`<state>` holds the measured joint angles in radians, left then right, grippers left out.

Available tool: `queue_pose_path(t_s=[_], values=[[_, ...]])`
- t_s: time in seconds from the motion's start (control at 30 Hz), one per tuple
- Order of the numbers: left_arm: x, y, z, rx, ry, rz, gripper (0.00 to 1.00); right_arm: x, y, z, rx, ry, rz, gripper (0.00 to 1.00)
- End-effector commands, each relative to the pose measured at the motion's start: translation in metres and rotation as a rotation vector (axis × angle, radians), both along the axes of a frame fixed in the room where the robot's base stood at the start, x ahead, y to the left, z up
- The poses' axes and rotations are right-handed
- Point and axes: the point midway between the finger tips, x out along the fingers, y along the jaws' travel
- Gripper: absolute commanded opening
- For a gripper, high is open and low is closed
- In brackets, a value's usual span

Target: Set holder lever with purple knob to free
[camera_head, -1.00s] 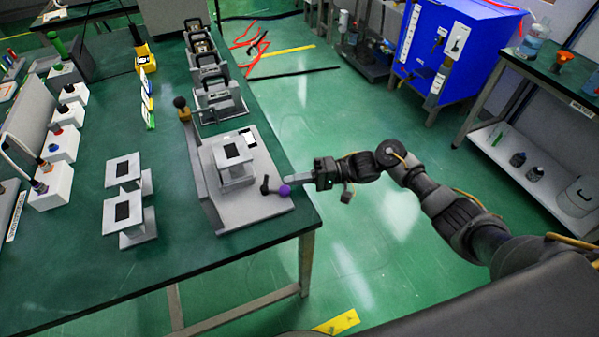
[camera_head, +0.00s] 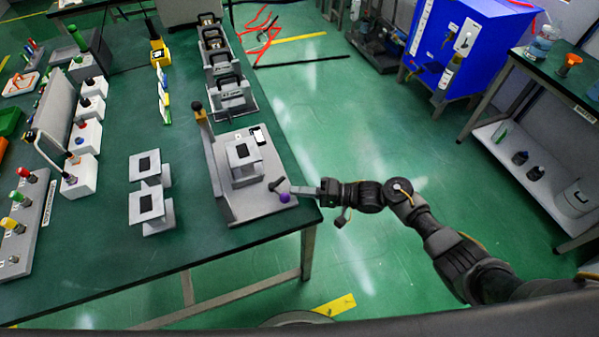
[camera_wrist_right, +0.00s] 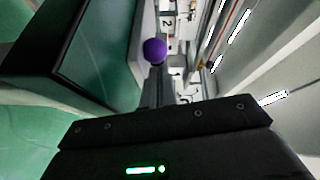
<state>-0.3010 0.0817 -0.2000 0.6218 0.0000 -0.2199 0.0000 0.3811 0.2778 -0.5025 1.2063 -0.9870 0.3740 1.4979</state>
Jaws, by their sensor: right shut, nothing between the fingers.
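The purple knob (camera_head: 284,197) sits on a short dark lever (camera_head: 277,184) at the right front of a grey holder plate (camera_head: 250,211) near the table's right edge. A grey block with a black top patch (camera_head: 243,158) stands on the plate. My right gripper (camera_head: 296,191) reaches in from the right with shut fingers, its tips right beside the knob. In the right wrist view the purple knob (camera_wrist_right: 154,50) shows just past the fingertips; I cannot tell whether they touch it. My left gripper is out of view.
Two similar grey stands (camera_head: 152,207) are on the table to the left. Dark-handled clamps (camera_head: 229,90) line the table behind the holder. White boxes with coloured buttons (camera_head: 82,172) stand further left. The green floor right of the table is open up to a blue cabinet (camera_head: 462,45).

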Motion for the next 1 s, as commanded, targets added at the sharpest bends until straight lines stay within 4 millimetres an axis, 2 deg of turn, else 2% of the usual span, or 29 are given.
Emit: queue_pose_path(t_s=[0.63, 0.87, 0.9, 1.0], values=[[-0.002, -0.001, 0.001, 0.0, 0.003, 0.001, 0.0, 0.001, -0.004, 0.001, 0.0, 0.0, -0.001, 0.0], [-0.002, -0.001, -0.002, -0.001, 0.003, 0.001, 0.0, 0.022, -0.031, 0.007, -0.002, -0.001, -0.003, 0.0], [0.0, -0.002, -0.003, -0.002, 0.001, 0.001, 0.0, 0.012, -0.04, 0.005, -0.001, 0.003, -0.001, 0.0], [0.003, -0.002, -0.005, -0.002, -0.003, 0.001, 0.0, 0.0, -0.062, 0.007, -0.002, 0.001, -0.006, 0.0]])
